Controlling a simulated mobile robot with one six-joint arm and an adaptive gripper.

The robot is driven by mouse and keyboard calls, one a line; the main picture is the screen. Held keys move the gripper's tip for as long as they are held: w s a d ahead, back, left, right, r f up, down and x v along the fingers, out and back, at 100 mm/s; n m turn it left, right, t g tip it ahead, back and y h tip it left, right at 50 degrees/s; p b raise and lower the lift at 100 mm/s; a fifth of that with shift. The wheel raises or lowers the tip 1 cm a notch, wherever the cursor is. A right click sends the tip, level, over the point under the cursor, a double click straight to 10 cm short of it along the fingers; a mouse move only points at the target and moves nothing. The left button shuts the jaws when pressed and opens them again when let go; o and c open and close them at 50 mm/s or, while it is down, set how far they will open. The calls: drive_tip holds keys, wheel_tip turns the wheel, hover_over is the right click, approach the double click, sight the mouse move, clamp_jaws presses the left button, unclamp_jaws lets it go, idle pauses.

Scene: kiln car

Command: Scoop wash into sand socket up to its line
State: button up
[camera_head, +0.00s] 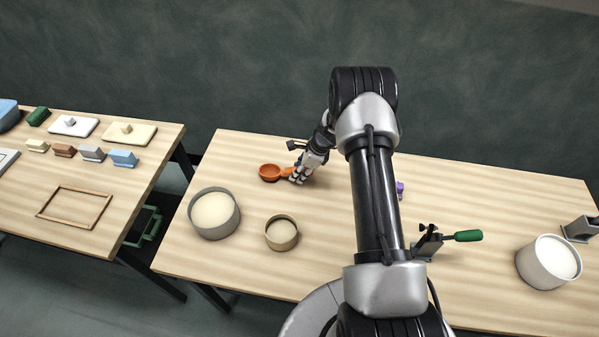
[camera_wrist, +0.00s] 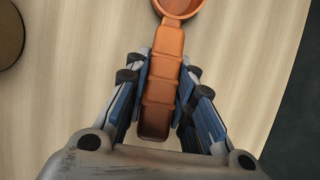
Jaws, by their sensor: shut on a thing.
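An orange scoop (camera_head: 270,173) is near the back left of the table in the head view. My gripper (camera_head: 297,175) is shut on its ribbed handle (camera_wrist: 162,90), with blue pads on both sides in the wrist view. The scoop's bowl points left in the head view, and no fill shows in it. I cannot tell whether it touches the table. A small tan pot (camera_head: 282,246) stands in front of the scoop, with pale material inside. A larger grey pot (camera_head: 214,235) of cream material stands left of it. I cannot tell which is the sand socket; its line is not visible.
A white pot (camera_head: 541,279) of pale material stands at far right, beside a grey metal fitting (camera_head: 580,229). A green-handled clamp (camera_head: 467,236) and a small purple object (camera_head: 400,187) are right of my arm. A left table (camera_head: 70,165) holds several blocks and a wooden frame.

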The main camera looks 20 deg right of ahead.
drive_tip(key=shift+r, duration=0.2)
clamp_jaws()
drive_tip(key=shift+r+p, duration=2.3)
drive_tip(key=shift+r, duration=1.05)
